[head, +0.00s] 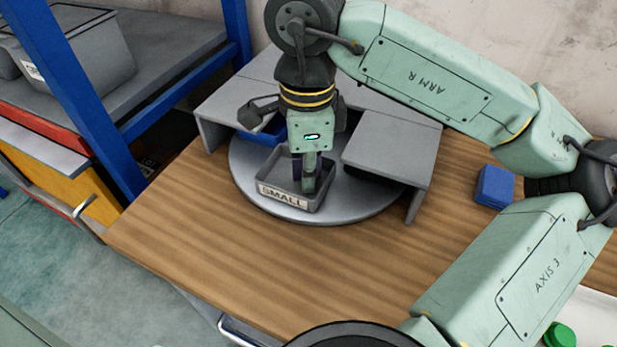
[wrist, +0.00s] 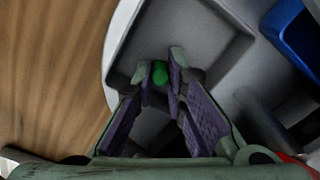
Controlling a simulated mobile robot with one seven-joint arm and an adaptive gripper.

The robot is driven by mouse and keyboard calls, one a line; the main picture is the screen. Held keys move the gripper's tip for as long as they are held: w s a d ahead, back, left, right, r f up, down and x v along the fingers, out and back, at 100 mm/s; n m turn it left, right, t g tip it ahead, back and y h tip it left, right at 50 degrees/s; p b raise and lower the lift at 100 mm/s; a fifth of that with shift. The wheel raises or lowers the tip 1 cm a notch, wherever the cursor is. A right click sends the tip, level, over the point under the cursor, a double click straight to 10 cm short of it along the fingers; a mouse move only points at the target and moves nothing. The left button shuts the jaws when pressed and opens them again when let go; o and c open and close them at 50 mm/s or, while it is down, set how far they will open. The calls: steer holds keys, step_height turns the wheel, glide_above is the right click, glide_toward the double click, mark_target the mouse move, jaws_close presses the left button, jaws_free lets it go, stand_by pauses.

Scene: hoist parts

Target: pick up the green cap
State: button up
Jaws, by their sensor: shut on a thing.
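The green cap (wrist: 160,74) shows in the wrist view between the tips of my gripper (wrist: 162,82), which is shut on it. Only part of the cap shows between the fingers. In the head view my gripper (head: 310,175) points down into a grey bin (head: 283,196) labelled SMALL, and the cap is hidden there. The wrist view also shows the bin's grey floor and walls (wrist: 205,25) around the fingertips. I cannot tell whether the cap touches the bin floor.
The bin stands on a round grey turntable (head: 255,190) under grey covers (head: 395,155). A blue bin (head: 262,133) sits behind it. A blue block stack (head: 495,186) stands right on the wooden table (head: 200,250). Green objects (head: 558,335) lie bottom right. The table's front left is clear.

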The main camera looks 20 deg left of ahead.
steer(key=shift+r, duration=0.45)
step_height(320, 180, up, 3)
steer(key=shift+s+r+p, duration=0.1)
steer(key=shift+s+p, duration=0.05)
steer(key=shift+p, duration=0.85)
steer(key=s, duration=1.5)
steer(key=shift+a+r, duration=0.1)
steer(key=shift+r, duration=0.15)
steer(key=shift+s+f+b, duration=0.25)
steer(key=shift+f+b, duration=0.15)
steer(key=shift+b, duration=0.1)
